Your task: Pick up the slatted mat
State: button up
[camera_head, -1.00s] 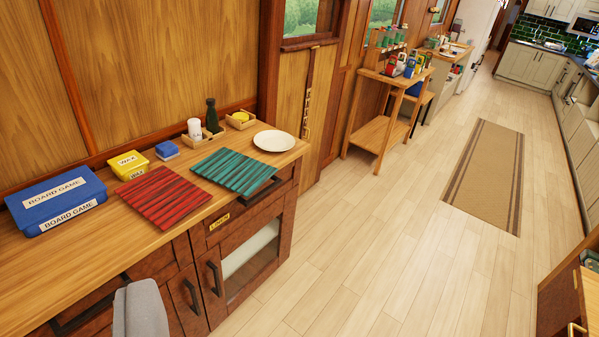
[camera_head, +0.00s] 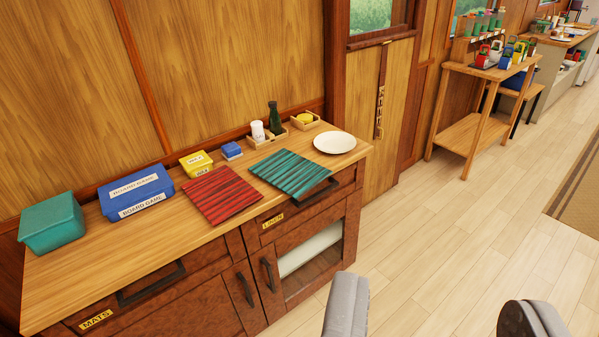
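Two slatted mats lie flat side by side on the wooden sideboard top. One is a red slatted mat (camera_head: 221,194), the other a teal slatted mat (camera_head: 290,173) to its right. The task does not say which is meant. My gripper (camera_head: 437,312) shows at the bottom right as two grey fingers set wide apart. Only floor shows between them, so it is open and empty. It is in front of the sideboard, apart from both mats. The lower parts of the fingers are cut off by the frame.
On the sideboard top (camera_head: 110,275) stand a teal box (camera_head: 52,223), a blue board game box (camera_head: 136,195), a yellow box (camera_head: 196,163), a small blue box (camera_head: 231,151), a dark bottle (camera_head: 274,118) and a white plate (camera_head: 335,142). A wooden shelf stand (camera_head: 468,134) is further right. The floor (camera_head: 430,240) is clear.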

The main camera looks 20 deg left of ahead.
aim_at(295, 175)
jog(key=z, duration=0.1)
jog(key=i, duration=1)
jog(key=u, duration=0.1)
